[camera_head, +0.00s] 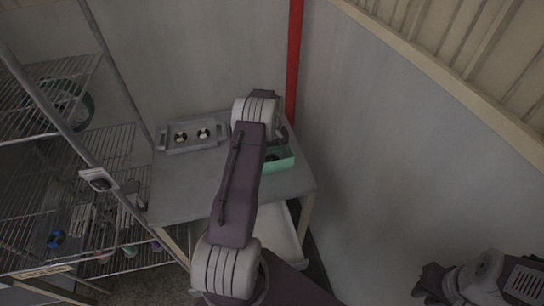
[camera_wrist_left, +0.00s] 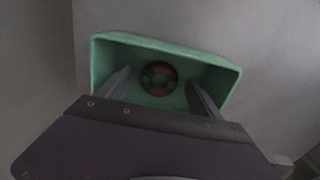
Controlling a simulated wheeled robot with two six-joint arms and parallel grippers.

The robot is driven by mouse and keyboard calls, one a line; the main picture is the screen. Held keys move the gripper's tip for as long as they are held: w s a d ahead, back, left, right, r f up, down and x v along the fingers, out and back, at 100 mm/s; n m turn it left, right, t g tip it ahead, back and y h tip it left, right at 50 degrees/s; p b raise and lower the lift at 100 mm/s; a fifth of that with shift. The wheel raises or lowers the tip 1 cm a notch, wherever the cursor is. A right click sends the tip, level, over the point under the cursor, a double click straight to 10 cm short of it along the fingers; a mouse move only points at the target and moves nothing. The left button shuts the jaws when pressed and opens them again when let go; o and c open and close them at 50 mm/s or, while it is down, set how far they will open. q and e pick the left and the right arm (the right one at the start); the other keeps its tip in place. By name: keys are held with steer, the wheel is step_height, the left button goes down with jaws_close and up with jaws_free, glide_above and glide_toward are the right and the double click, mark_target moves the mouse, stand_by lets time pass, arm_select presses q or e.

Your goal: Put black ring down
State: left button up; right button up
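A green open box (camera_head: 284,163) stands near the right edge of the grey table, partly hidden by my left arm. In the left wrist view the box (camera_wrist_left: 215,68) lies ahead of my left gripper (camera_wrist_left: 159,79). A dark round ring with orange-brown parts (camera_wrist_left: 158,69) shows at the box's bottom, between the two spread fingers. The fingers are apart and reach into the box opening; I see no contact with the ring. Part of my right arm shows at the lower right of the head view; its fingers cannot be made out.
A grey tray (camera_head: 190,137) with two black-and-white round pieces lies at the back of the table (camera_head: 180,185). A wire shelf rack (camera_head: 90,175) holding small items stands at left. A red post (camera_head: 294,60) and walls stand close behind and to the right.

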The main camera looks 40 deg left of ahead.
arm_select(q)
step_height(320, 180, up, 12)
steer(key=s+d+m, duration=0.3)
steer(key=s+d, duration=0.1)
steer(key=d, duration=0.4)
steer(key=s+d+m, duration=0.3)
steer(key=s+d, duration=0.1)
steer(key=d, duration=0.5)
steer(key=s+d+f+m+t, duration=0.1)
steer(key=s+d+m, duration=0.3)
steer(key=s, duration=0.8)
steer(key=shift+d+f+b, duration=0.4)
steer(key=shift+d, duration=0.8)
steer(key=shift+s, duration=0.15)
